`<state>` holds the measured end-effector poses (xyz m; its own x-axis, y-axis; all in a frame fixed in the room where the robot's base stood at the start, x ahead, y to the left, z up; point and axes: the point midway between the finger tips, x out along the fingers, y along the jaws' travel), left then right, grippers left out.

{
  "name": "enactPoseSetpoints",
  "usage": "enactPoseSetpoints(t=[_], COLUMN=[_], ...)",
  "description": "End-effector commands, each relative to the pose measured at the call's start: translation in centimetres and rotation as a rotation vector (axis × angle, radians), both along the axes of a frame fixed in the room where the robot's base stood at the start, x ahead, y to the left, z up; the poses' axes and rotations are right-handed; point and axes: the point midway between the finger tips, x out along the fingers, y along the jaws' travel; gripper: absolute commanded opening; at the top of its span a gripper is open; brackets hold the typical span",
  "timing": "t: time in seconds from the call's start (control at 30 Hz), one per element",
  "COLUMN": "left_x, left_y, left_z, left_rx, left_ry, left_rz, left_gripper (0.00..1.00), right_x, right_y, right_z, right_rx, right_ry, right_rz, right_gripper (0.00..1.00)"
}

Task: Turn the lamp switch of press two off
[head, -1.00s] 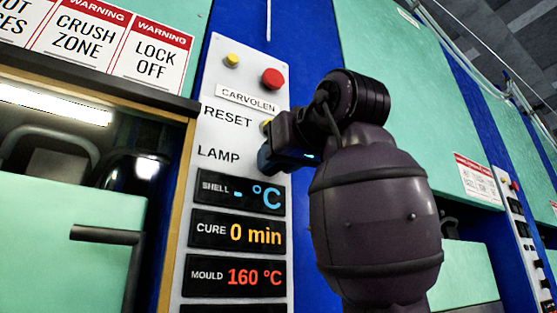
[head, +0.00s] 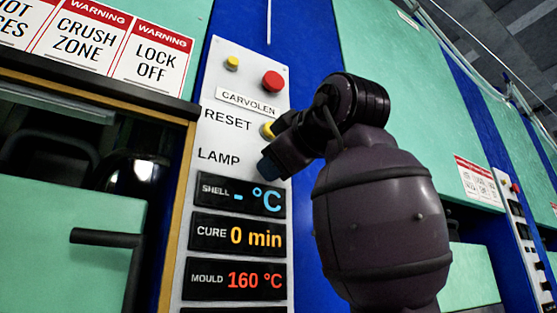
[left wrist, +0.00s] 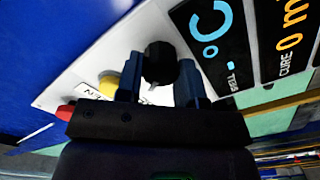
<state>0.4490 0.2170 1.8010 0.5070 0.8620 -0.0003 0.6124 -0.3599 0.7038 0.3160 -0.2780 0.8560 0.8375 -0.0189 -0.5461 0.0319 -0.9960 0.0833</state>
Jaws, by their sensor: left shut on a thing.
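The control panel (head: 212,95) of a press carries RESET and LAMP labels. My left gripper (head: 266,167) is at the panel beside the LAMP label (head: 218,156), and its arm hides the switch in the head view. In the left wrist view, a black knob, the lamp switch (left wrist: 160,62), sits between the two blue fingers of my left gripper (left wrist: 159,80), which is shut on it. The lamp tube (head: 57,103) inside the press opening is dark. My right gripper is not in view.
A yellow RESET button (head: 267,130) is just above the gripper. Displays (head: 237,235) lie below. A dark handle (head: 105,238) sticks out of the green press part at left.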

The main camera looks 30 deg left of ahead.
Motion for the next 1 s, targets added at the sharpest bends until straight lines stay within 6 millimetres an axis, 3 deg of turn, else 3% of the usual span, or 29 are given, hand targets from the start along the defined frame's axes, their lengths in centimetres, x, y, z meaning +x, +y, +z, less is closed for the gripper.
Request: enactPoseSetpoints(t=[0.5,0.53,0.67,1.0], left_x=[-0.04,-0.04,-0.03,-0.01], left_y=[0.01,0.01,0.01,0.02], left_z=[0.11,0.11,0.08,0.03], left_rx=[-0.008,-0.008,-0.008,-0.009], left_ry=[-0.021,-0.021,-0.02,-0.018], left_rz=[0.001,0.001,0.0,0.0], left_gripper=[0.11,0.38,0.58,0.6], right_x=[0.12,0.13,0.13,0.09], right_y=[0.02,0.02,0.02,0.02], right_z=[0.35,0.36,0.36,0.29], right_rx=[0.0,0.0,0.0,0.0], right_ry=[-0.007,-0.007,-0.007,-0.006], right_rz=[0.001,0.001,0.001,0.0], right_gripper=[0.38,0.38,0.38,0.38])
